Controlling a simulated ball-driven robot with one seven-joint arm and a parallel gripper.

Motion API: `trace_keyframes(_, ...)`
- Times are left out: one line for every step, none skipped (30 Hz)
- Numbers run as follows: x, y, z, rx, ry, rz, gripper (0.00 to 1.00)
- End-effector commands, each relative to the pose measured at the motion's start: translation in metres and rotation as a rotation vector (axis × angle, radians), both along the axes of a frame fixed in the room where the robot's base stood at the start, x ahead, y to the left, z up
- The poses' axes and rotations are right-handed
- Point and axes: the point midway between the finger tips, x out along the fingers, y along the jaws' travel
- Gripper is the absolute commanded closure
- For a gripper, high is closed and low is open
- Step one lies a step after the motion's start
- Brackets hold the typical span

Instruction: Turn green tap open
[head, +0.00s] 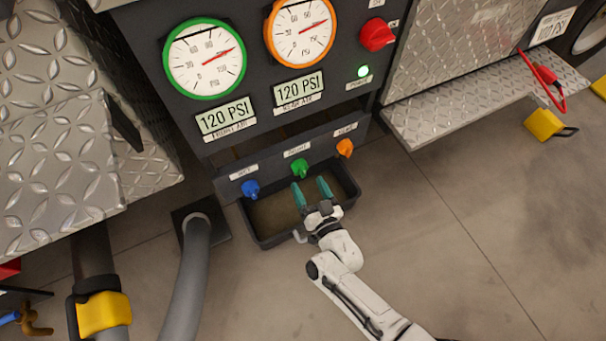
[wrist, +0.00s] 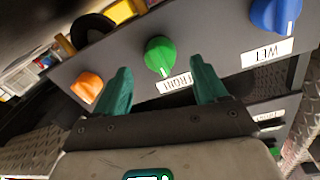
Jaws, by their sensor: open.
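The green tap (head: 299,168) is a small knob on the dark lower panel, under the label FRONT, between a blue tap and an orange tap. It also shows in the wrist view (wrist: 160,56), just beyond and between my fingertips, with its narrow pointer end toward the label. My gripper (head: 311,190) has teal fingers, spread apart and empty. It is just in front of and below the green tap, over the black tray. In the wrist view my gripper (wrist: 160,82) faces the panel; I cannot tell whether a finger touches the tap.
The blue tap (head: 250,188) labelled WET and the orange tap (head: 345,148) flank the green one closely. A black tray (head: 272,240) lies below the panel. Two gauges and 120 PSI displays are above. A grey hose (head: 187,275) stands at the left.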

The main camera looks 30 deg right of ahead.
Motion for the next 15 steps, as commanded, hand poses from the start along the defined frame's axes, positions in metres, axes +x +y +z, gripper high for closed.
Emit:
trace_keyframes(0.01,-0.001,-0.002,0.001,-0.002,-0.001,0.28)
trace_keyframes(0.015,-0.001,-0.002,0.001,-0.002,-0.001,0.28)
trace_keyframes(0.022,-0.002,-0.002,0.001,-0.002,-0.001,0.28)
trace_keyframes(0.026,-0.002,-0.002,0.001,-0.001,-0.001,0.28)
trace_keyframes(0.03,-0.002,-0.002,0.0,-0.001,-0.001,0.28)
trace_keyframes(0.035,-0.003,-0.002,0.0,-0.001,0.0,0.28)
trace_keyframes(0.038,-0.003,-0.002,0.0,-0.001,-0.001,0.28)
trace_keyframes(0.041,-0.003,-0.002,0.0,-0.001,-0.001,0.28)
trace_keyframes(0.044,-0.003,-0.001,0.0,-0.001,-0.001,0.28)
trace_keyframes(0.046,-0.004,-0.001,0.0,0.0,-0.001,0.28)
trace_keyframes(0.048,-0.004,-0.001,0.001,0.0,-0.001,0.28)
trace_keyframes(0.049,-0.004,-0.001,0.001,0.001,-0.001,0.28)
trace_keyframes(0.05,-0.004,-0.001,0.001,0.002,0.0,0.28)
trace_keyframes(0.05,-0.004,-0.001,0.001,0.002,0.0,0.28)
trace_keyframes(0.051,-0.004,-0.001,0.001,0.002,0.0,0.28)
